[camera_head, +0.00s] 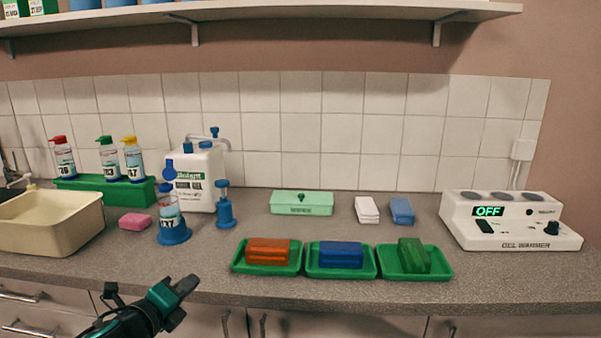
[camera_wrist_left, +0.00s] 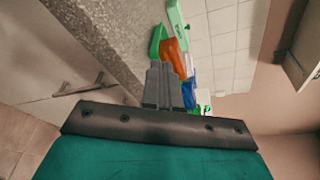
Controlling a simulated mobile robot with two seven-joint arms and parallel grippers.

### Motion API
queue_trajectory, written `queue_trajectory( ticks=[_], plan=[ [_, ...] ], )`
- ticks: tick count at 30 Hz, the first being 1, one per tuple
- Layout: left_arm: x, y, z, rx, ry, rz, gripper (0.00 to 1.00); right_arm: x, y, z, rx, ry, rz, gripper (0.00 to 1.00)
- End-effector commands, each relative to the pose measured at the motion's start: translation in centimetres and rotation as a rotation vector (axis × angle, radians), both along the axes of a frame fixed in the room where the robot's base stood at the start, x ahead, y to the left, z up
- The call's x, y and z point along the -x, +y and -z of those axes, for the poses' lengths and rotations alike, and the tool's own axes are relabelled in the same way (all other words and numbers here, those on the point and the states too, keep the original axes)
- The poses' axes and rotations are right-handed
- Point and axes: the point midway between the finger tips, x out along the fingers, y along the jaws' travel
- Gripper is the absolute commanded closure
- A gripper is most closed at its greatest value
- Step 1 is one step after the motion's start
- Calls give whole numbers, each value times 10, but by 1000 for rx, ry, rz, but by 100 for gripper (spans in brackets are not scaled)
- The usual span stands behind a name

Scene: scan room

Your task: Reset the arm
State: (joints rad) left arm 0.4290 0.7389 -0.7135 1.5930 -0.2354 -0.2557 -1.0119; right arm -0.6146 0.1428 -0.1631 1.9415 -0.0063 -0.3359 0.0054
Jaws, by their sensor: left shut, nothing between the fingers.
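My left gripper (camera_head: 176,292) is in front of the counter's front edge at the lower left of the head view. It is shut and empty. In the left wrist view its closed fingers (camera_wrist_left: 162,84) point along the counter edge, with the green trays beyond them. My right gripper shows in neither view.
The grey counter (camera_head: 330,293) has three green trays holding an orange block (camera_head: 268,251), a blue block (camera_head: 340,255) and a green block (camera_head: 413,255). A gel warmer (camera_head: 510,222) reading OFF stands at right. A bottle in a blue stand (camera_head: 172,236) is behind my left gripper.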

Motion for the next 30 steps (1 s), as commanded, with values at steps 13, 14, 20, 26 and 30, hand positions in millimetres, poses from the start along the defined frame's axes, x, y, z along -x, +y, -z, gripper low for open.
queue_trajectory(
  ticks=[13, 14, 20, 26, 30],
  plan=[
    [169, -77, 136, 1198, 568, -387, 100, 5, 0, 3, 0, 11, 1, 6],
    [181, -77, 141, 1271, 595, -430, 100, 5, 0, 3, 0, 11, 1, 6],
    [250, -66, 172, 1652, 702, -718, 100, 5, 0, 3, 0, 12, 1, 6],
    [282, -56, 184, 1812, 720, -863, 100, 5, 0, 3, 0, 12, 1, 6],
    [285, -55, 185, 1827, 721, -878, 100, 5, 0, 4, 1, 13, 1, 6]
  ],
)
